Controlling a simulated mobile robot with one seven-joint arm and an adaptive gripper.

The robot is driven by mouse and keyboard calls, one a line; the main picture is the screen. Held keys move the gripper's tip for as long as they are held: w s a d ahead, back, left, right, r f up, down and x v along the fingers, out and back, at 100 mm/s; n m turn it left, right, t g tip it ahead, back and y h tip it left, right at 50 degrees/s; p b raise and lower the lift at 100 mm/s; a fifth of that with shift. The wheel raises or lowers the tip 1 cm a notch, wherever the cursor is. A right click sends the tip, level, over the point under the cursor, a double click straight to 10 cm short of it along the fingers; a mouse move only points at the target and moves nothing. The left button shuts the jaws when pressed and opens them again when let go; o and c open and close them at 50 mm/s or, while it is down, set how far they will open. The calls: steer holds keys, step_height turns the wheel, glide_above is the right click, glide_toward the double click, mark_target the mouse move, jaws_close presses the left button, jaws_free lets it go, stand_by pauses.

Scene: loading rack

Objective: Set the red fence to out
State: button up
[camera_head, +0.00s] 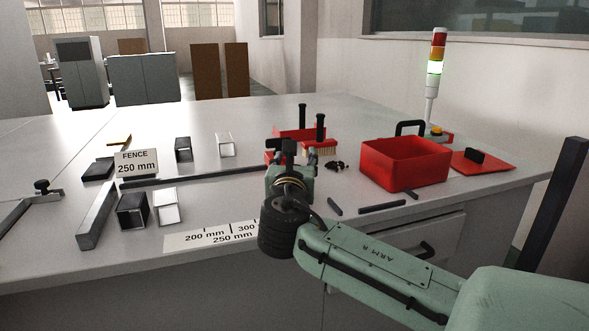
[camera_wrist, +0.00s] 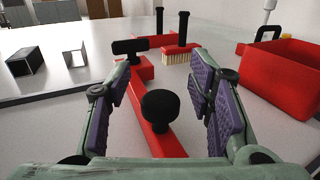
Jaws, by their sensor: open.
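The red fence (camera_wrist: 158,139) shows in the wrist view as a red bar with a round black knob (camera_wrist: 160,109) on top. Its far end meets a red block (camera_wrist: 140,71) with a black T-shaped handle (camera_wrist: 130,47). My gripper (camera_wrist: 162,92) is open, with one purple-padded finger on each side of the bar. The knob stands between the fingers, nearer the palm, with gaps on both sides. In the head view my gripper (camera_head: 291,160) hides most of the fence. A scale plate (camera_head: 215,236) marked 200, 250 and 300 mm lies at the front, and a sign (camera_head: 136,163) reads "FENCE 250 mm".
A red brush (camera_head: 320,147) and another red tool (camera_head: 292,133) with upright black handles stand just beyond my gripper. An open red box (camera_head: 400,166) and its lid (camera_head: 483,160) are right. A dark rail (camera_head: 200,176) and several square tubes (camera_head: 132,211) are left.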

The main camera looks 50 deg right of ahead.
step_height(320, 180, up, 8)
steer(key=shift+f, duration=0.1)
stand_by(0.7)
